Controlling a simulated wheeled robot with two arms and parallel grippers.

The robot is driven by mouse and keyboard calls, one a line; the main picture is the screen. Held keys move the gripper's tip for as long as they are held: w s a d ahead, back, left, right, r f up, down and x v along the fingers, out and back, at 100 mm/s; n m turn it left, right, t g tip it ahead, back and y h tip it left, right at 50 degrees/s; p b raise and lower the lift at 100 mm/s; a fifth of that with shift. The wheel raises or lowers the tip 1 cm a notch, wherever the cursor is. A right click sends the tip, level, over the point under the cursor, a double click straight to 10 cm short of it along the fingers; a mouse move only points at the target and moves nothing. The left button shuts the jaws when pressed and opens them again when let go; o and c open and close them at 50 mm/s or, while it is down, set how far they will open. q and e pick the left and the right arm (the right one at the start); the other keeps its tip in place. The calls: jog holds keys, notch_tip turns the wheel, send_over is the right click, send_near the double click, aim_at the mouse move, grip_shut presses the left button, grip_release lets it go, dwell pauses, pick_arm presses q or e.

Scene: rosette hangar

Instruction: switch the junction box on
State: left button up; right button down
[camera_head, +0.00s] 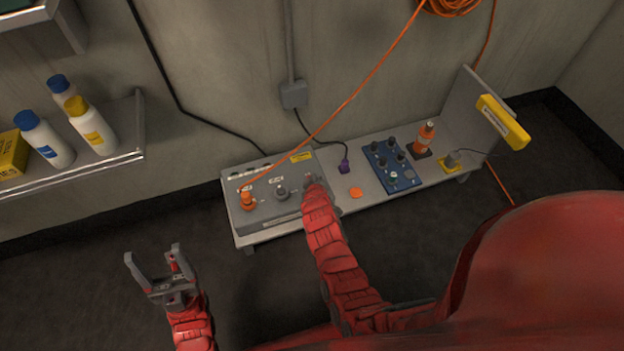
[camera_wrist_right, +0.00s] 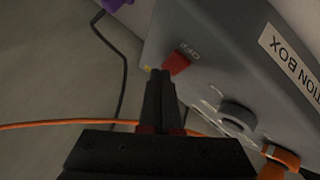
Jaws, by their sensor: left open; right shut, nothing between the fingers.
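The grey junction box (camera_head: 262,212) sits at the left end of the low bench, with an orange plug and a grey knob or socket on its top. In the right wrist view, the box (camera_wrist_right: 225,45) carries a white label ending in "TION BOX" and a red switch (camera_wrist_right: 177,63) with small lettering beside it. My right gripper (camera_head: 311,184) is at the box's right end. In the wrist view its shut, empty fingertips (camera_wrist_right: 160,74) are right beside the red switch; I cannot tell whether they touch. My left gripper (camera_head: 152,257) is open and empty, left of the bench.
The bench (camera_head: 352,207) also holds a purple plug (camera_head: 344,166), an orange disc (camera_head: 356,193), a blue control panel (camera_head: 391,165) and an orange bottle (camera_head: 424,137). An orange cable (camera_head: 352,98) crosses to the box. A shelf (camera_head: 127,157) with bottles is at left.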

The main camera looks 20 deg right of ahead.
jog(key=r+p, duration=0.4)
jog(key=r, duration=0.1)
jog(key=shift+s+r+p, duration=0.15)
jog(key=shift+s+p, duration=0.15)
jog(key=shift+p, duration=0.1)
dwell(0.5)
